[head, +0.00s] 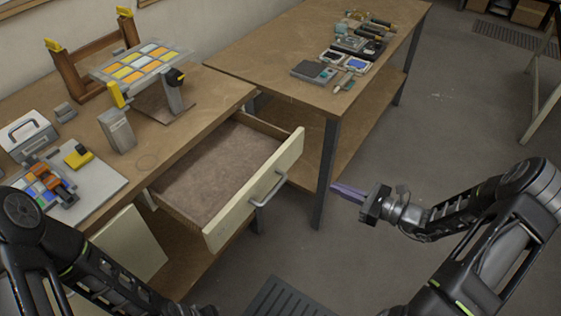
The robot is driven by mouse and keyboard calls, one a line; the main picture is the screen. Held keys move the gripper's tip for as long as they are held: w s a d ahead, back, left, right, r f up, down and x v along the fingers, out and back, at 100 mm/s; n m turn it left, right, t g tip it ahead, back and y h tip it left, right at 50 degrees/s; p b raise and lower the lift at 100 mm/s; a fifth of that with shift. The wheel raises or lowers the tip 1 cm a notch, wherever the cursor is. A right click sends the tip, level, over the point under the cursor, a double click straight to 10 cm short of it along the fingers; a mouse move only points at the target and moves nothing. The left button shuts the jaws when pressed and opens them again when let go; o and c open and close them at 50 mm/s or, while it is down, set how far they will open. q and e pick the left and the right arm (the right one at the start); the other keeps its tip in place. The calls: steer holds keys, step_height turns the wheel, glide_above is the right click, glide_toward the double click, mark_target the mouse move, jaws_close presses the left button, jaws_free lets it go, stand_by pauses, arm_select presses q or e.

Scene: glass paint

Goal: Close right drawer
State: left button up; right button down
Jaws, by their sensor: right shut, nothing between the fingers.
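The right drawer (198,184) is pulled well out from under the left workbench, and it looks empty inside. Its cream front panel (222,228) carries a grey metal bar handle (268,190) facing right. My right gripper (349,192) is shut and empty, with its purplish fingers pointing left. It is to the right of the drawer front, apart from it in the picture, beside the table leg. My left arm comes in at the lower left; its gripper is not clearly visible.
The left workbench (228,88) holds a tilted colour-tile panel (143,62), a grey box and a white case. A second table (270,60) with tools stands behind, its dark leg (327,170) near my right gripper. Open floor (440,115) lies at right.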

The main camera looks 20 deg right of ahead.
step_height(320, 180, up, 2)
steer(key=shift+r+m+t+y, duration=0.2)
steer(key=shift+m+t+y, duration=0.1)
steer(key=shift+t+y, duration=0.15)
steer(key=p, duration=0.3)
glide_toward(288, 158)
steer(key=x, duration=0.5)
steer(key=shift+w+a, duration=0.55)
steer(key=shift+w, duration=0.15)
